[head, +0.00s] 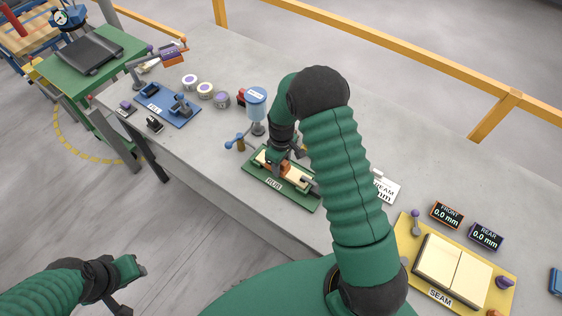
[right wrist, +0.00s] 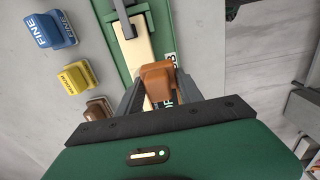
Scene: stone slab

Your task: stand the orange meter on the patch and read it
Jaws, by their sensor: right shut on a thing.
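My right gripper (right wrist: 158,92) is shut on a small orange block, which I take to be the orange meter (right wrist: 158,72). It is over the pale strip (right wrist: 136,42) on a green board (right wrist: 108,12), and I cannot tell whether it touches. A grey clamp (right wrist: 124,18) sits across the strip's far end. In the head view my right gripper (head: 275,158) points down at the green board (head: 258,182). No patch outline or meter reading shows clearly. My left gripper (head: 134,268) hangs off the slab at the lower left; its jaws are unclear.
Blue FINE (right wrist: 50,30), yellow MEDIUM (right wrist: 76,76) and brown (right wrist: 98,108) blocks lie beside the board. A blue-topped stand (head: 256,104) is close behind my right gripper. A yellow SEAM board (head: 408,262) and FRONT (head: 447,214) and REAR (head: 486,237) displays, reading 0.0 mm, are right.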

